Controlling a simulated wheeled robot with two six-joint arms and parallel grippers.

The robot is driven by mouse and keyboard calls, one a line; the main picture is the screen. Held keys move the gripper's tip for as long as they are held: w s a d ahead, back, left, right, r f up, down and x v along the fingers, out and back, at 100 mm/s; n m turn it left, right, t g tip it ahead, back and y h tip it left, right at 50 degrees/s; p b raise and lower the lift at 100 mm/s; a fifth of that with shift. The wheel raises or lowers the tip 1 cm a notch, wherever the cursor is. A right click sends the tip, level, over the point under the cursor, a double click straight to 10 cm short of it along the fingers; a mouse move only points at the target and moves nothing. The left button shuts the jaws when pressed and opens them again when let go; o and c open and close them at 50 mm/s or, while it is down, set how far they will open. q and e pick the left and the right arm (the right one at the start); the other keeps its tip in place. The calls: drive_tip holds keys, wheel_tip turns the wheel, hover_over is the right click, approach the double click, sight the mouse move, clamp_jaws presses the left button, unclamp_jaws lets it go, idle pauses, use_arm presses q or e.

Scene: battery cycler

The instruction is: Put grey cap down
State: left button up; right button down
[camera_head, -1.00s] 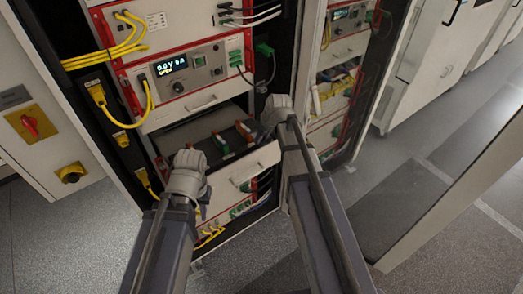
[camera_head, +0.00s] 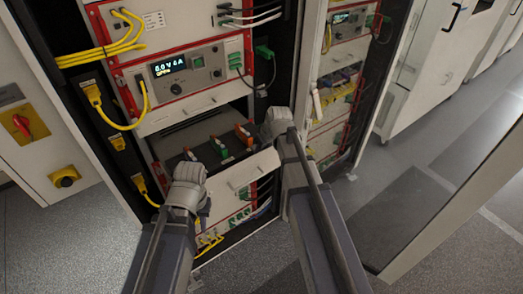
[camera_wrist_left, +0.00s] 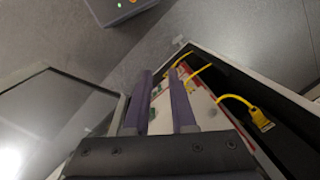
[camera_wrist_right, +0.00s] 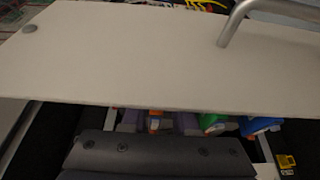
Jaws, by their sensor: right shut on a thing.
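I cannot pick out a grey cap in any view. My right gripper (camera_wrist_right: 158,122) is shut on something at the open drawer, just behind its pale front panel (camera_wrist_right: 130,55). The panel hides the fingertips, and what they hold is not clear. An orange piece (camera_wrist_right: 155,123) shows between the fingers; I cannot tell whether they touch it. In the head view the right hand (camera_head: 276,123) is at the drawer's right end. My left gripper (camera_wrist_left: 161,100) is open, with no object visible between its fingers. It points down beside the rack front, left of the drawer in the head view.
Green (camera_head: 221,149) and orange (camera_head: 243,135) connectors stand in the drawer. A blue piece (camera_wrist_right: 260,125) is there too. The drawer handle (camera_wrist_right: 235,18) sticks out from the panel. Yellow cables (camera_head: 140,108) hang at the left of the rack. The floor (camera_head: 245,255) in front is clear.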

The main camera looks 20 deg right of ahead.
drive_tip(key=shift+f, duration=0.35)
drive_tip(key=c, duration=0.7)
unclamp_jaws()
drive_tip(key=shift+r, duration=0.1)
drive_tip(key=shift+r+p, duration=0.7)
drive_tip(key=shift+r, duration=0.15)
drive_tip(key=p+v, duration=1)
drive_tip(key=v, duration=0.1)
drive_tip(key=shift+s+r+p, duration=0.15)
drive_tip(key=shift+r+p, duration=0.1)
drive_tip(key=shift+p, duration=0.05)
drive_tip(key=s+a+g+h, duration=0.1)
drive_tip(key=s+a, duration=0.4)
drive_tip(key=s, duration=0.1)
drive_tip(key=s+a+f+g+h, duration=0.1)
drive_tip(key=s+a+g, duration=0.1)
drive_tip(key=s+a, duration=0.3)
drive_tip(key=s+a+g, duration=0.1)
drive_tip(key=s+a, duration=0.4)
drive_tip(key=s, duration=0.3)
drive_tip(key=shift+a+f+m+g+h, duration=0.15)
drive_tip(key=shift+f+m+g+h, duration=0.15)
drive_tip(key=shift+f+g+h, duration=0.1)
